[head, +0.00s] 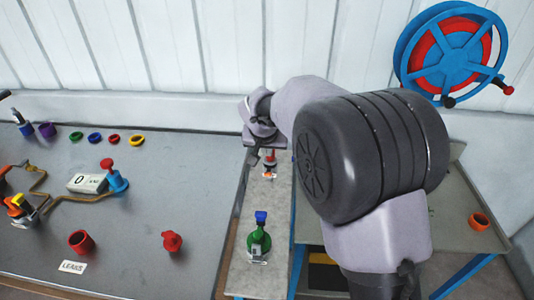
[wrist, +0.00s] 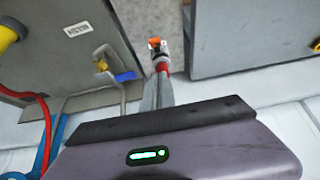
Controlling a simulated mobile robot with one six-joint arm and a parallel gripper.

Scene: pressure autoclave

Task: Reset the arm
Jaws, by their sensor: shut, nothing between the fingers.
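My gripper (head: 256,160) hangs beyond my bent arm, over the narrow grey strip between the bench and the side table. Its fingers are together, with nothing seen between them. In the wrist view, my gripper (wrist: 160,82) points up the picture. A small red and orange fitting (head: 270,162) stands on the strip close by my gripper in the head view. It also shows just past the fingertips in the wrist view (wrist: 158,50); whether they touch, I cannot tell. My arm hides part of the strip and the side table.
A green bottle-like part with a blue top (head: 259,240) stands nearer on the strip. The bench (head: 140,215) at left holds coloured rings, a grey display (head: 87,183), a red cup (head: 81,242) and a red knob (head: 172,241). A blue-red hose reel (head: 447,52) hangs on the wall.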

